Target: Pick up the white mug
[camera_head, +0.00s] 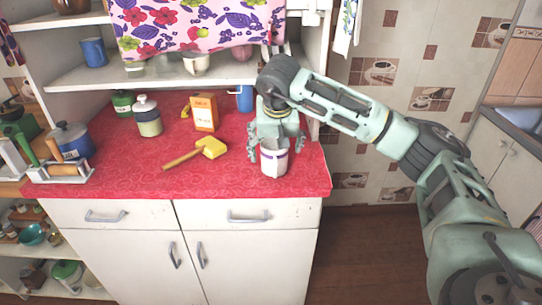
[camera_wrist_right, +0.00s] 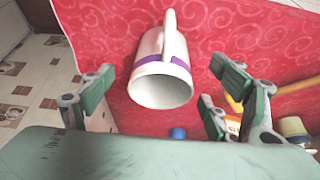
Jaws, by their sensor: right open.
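The white mug (camera_head: 274,160) with a purple band stands upright on the red oilcloth, near the front right edge of the counter. It also shows in the right wrist view (camera_wrist_right: 162,72), with its open mouth towards the camera and its handle at the top of the picture. My right gripper (camera_head: 275,149) is above and around the mug in the head view, with fingers on both sides. The right wrist view shows its fingers (camera_wrist_right: 162,88) spread wide, with gaps between them and the mug. My left gripper is not in view.
A yellow-headed mallet (camera_head: 211,147) lies left of the mug. Behind stand an orange box (camera_head: 204,112), a blue mug (camera_head: 244,98) and a white-and-green bottle (camera_head: 148,117). A blue pot (camera_head: 72,139) is at the left. The shelf (camera_head: 160,76) overhangs the back.

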